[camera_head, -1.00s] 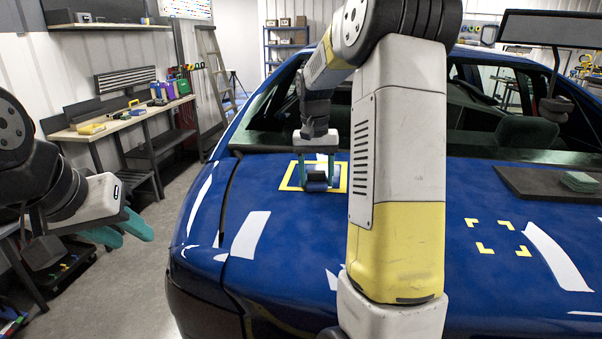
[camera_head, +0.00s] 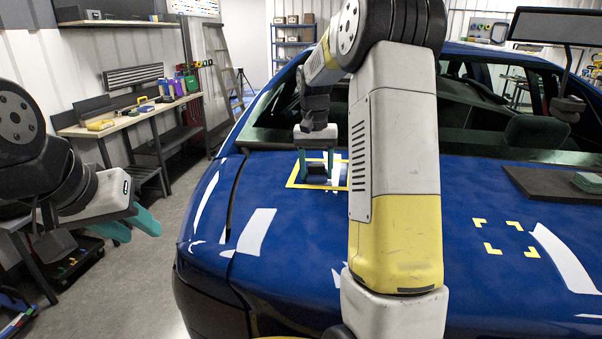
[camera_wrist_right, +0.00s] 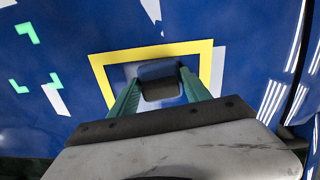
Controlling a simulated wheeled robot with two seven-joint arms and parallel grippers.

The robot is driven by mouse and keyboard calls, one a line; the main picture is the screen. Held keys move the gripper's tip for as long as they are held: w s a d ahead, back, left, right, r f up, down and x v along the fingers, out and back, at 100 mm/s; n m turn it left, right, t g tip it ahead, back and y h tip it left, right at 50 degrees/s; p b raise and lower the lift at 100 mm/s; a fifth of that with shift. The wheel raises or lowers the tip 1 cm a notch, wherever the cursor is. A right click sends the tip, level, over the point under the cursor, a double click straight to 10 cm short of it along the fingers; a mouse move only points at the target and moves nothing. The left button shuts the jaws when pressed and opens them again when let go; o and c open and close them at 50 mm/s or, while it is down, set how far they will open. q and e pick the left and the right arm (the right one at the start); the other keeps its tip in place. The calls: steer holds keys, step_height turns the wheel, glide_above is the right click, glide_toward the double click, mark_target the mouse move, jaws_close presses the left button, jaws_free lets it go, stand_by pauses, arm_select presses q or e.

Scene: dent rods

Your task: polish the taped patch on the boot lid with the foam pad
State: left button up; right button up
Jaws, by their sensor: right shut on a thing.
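The taped patch (camera_head: 291,181) is a yellow tape frame on the blue boot lid (camera_head: 270,200), left of my right arm. In the right wrist view the yellow tape (camera_wrist_right: 205,50) surrounds the pad on most sides. My right gripper (camera_head: 317,172) is shut on the foam pad (camera_wrist_right: 160,82), a small dark block with a blue-grey body. The pad sits inside the frame, at or very near the paint; the exact contact is hidden. My left gripper (camera_head: 136,226) has teal fingers spread apart and empty, left of the car over the floor.
Yellow corner marks (camera_head: 505,238) lie on the lid at right. A dark mat (camera_head: 535,184) holds a pale green block (camera_head: 588,182) at the far right. A workbench (camera_head: 135,116) with tools stands at the left wall. The floor between bench and car is clear.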

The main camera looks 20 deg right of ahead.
mark_target(307, 186)
steer(key=shift+w+d+r, duration=0.1)
steer(key=shift+w+d, duration=0.75)
steer(key=shift+w, duration=0.85)
steer(key=shift+w+d+r, duration=0.1)
steer(key=shift+w+d, duration=0.7)
steer(key=shift+w, duration=0.95)
steer(key=shift+w+d+r, duration=0.1)
steer(key=shift+w+d, duration=0.75)
steer(key=shift+w, duration=0.85)
steer(key=shift+w+a+r, duration=0.1)
steer(key=shift+w+a, duration=0.15)
steer(key=shift+a, duration=0.25)
steer(key=shift+w+a, duration=0.25)
steer(key=shift+a, duration=0.25)
steer(key=shift+s+a+f, duration=0.2)
steer(key=shift+s+a, duration=0.6)
steer(key=shift+s, duration=0.85)
steer(key=shift+s+a+f, duration=0.2)
steer(key=shift+s+a, duration=0.6)
steer(key=shift+s, duration=0.9)
steer(key=shift+s+a+f, duration=0.2)
steer(key=shift+s+a, duration=0.6)
steer(key=shift+s, duration=0.85)
steer(key=shift+s+a, duration=0.4)
steer(key=shift+s, duration=0.4)
steer(key=shift+s+a, duration=0.35)
steer(key=shift+s, duration=0.45)
steer(key=shift+a+r, duration=0.2)
steer(key=shift+r, duration=2.9)
step_height(307, 186, up, 3)
